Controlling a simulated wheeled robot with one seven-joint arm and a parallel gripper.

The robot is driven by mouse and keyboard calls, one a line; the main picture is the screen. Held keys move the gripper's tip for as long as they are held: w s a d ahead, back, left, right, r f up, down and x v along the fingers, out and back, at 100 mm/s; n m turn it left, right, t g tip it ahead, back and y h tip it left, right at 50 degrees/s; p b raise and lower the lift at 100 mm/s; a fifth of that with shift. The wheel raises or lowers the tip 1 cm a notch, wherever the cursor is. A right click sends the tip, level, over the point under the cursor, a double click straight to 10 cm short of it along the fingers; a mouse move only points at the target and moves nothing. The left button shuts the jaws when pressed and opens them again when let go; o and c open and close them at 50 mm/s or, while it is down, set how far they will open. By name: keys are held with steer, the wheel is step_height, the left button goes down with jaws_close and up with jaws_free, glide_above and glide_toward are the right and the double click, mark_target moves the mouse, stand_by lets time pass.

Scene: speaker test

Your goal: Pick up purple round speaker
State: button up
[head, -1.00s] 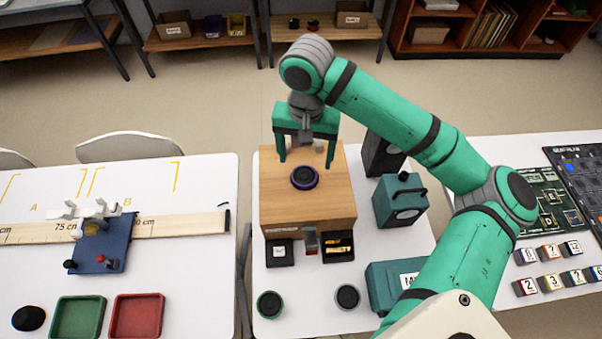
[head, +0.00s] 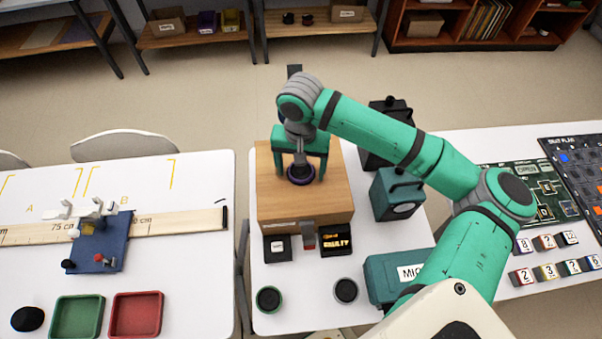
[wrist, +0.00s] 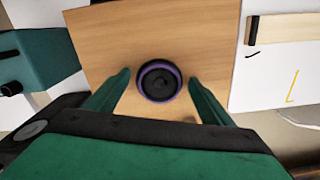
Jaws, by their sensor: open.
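The purple round speaker (head: 301,175) is a dark disc with a purple rim. It lies on top of a wooden box (head: 312,206) on the middle table. In the wrist view the speaker (wrist: 159,81) sits between the two green fingers, with wood showing on both sides of it. My gripper (head: 300,176) is open and points down over the speaker, with one finger to its left and one to its right. In the head view the gripper partly covers the speaker. I cannot tell how much height separates the fingertips from the wooden top.
A green-rimmed round speaker (head: 268,299) and a grey one (head: 346,290) lie at the table's front. Teal boxes (head: 398,193) (head: 392,276) stand to the right. Small black trays (head: 277,249) (head: 337,243) sit before the wooden box. A gap separates the left table (head: 190,260).

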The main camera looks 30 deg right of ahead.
steer(key=shift+c, duration=0.5)
steer(key=c, duration=1.4)
steer(key=shift+r, duration=0.1)
